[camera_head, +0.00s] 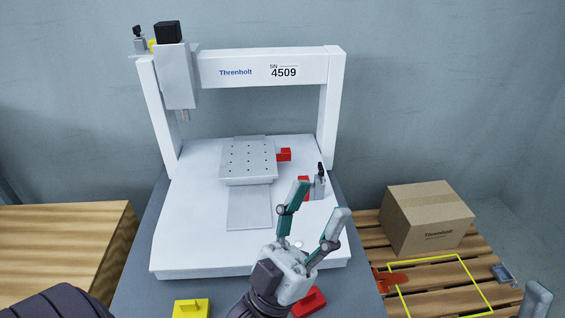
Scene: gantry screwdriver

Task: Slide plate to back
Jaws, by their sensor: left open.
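The plate (248,158) is a grey metal slab with rows of small holes. It sits on a grey rail strip (249,208) in the middle of the white machine bed, with the bare strip showing in front of it. My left gripper (319,202) is open and empty over the front right part of the bed, with its fingers pointing up and away. It is in front and to the right of the plate, apart from it. Only a finger of my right gripper (537,302) shows at the bottom right corner.
A white gantry (262,67) with a screwdriver head (178,82) stands over the bed. Red blocks (284,154) and a black-topped fitting (320,182) are right of the plate. A yellow block (191,308) lies in front. A cardboard box (427,218) stands on the pallet at right.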

